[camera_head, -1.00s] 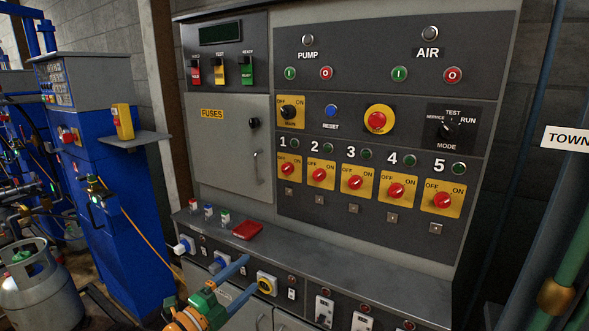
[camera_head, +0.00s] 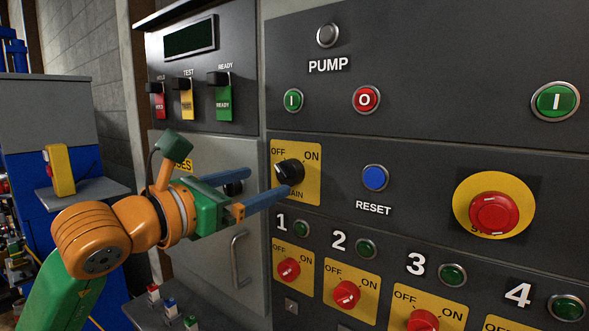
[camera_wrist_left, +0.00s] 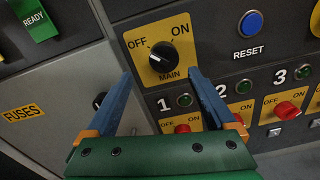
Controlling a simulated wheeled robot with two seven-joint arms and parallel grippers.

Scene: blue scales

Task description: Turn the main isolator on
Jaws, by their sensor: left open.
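The main isolator is a black rotary knob (camera_head: 290,171) on a yellow plate (camera_head: 309,189) marked OFF, ON and MAIN. In the left wrist view the knob (camera_wrist_left: 162,57) sits between and just beyond the two blue fingertips; its white mark lies on the left side, towards OFF. My left gripper (camera_head: 268,182) is open, with its fingers pointing at the plate. In the head view the lower finger overlaps the knob's lower edge; I cannot tell whether they touch. The left gripper (camera_wrist_left: 161,74) holds nothing. My right gripper is not in view.
A blue RESET button (camera_head: 375,178) and a red emergency button (camera_head: 493,213) are right of the knob. Numbered red switches (camera_head: 347,294) sit below. The fuse door (camera_head: 200,210) with its handle (camera_head: 239,258) is left, behind my left gripper.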

